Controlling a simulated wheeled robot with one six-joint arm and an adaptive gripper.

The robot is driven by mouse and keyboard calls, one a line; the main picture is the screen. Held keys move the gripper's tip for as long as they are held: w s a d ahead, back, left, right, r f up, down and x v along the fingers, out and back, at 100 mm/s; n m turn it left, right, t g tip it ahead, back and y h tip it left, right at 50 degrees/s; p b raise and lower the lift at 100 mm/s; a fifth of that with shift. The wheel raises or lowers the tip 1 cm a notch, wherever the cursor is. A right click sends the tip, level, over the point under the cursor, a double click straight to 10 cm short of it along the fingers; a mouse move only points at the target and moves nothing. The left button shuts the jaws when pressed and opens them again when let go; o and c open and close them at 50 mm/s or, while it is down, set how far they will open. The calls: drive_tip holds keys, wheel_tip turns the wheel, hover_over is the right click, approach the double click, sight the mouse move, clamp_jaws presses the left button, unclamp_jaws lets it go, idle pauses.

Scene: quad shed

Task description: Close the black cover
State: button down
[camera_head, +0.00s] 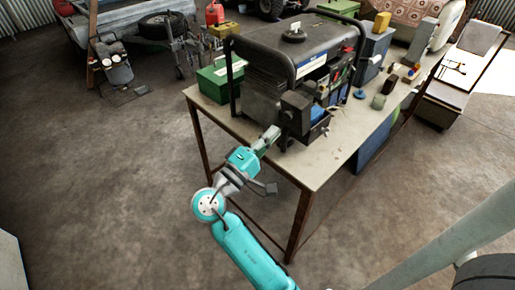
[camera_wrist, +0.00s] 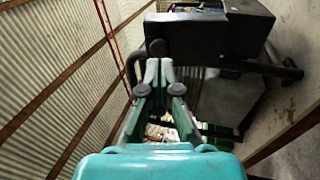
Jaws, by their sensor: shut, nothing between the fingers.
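A black generator (camera_head: 262,92) in a tubular frame stands on the workbench. At its near corner a black box-like part (camera_head: 297,112) sticks out, and this looks like the black cover; I cannot tell how far open it is. In the wrist view dark blocky parts (camera_wrist: 195,38) lie just beyond my fingertips, the cover probably among them. My gripper (camera_head: 274,133) is beside the generator's near corner, close to the black part; I cannot tell whether they touch. In the wrist view my gripper (camera_wrist: 160,66) has its fingertips together, with nothing between them.
The workbench (camera_head: 325,160) has free room at its front right. A green box (camera_head: 216,82) stands left of the generator, and a blue-grey canister (camera_head: 372,55) and small items stand behind right. The generator's frame bar (camera_wrist: 262,68) runs close to my fingers.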

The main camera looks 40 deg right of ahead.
sight(288, 117)
drive_tip(key=shift+x, duration=2.05)
drive_tip(key=shift+d+r, duration=0.1)
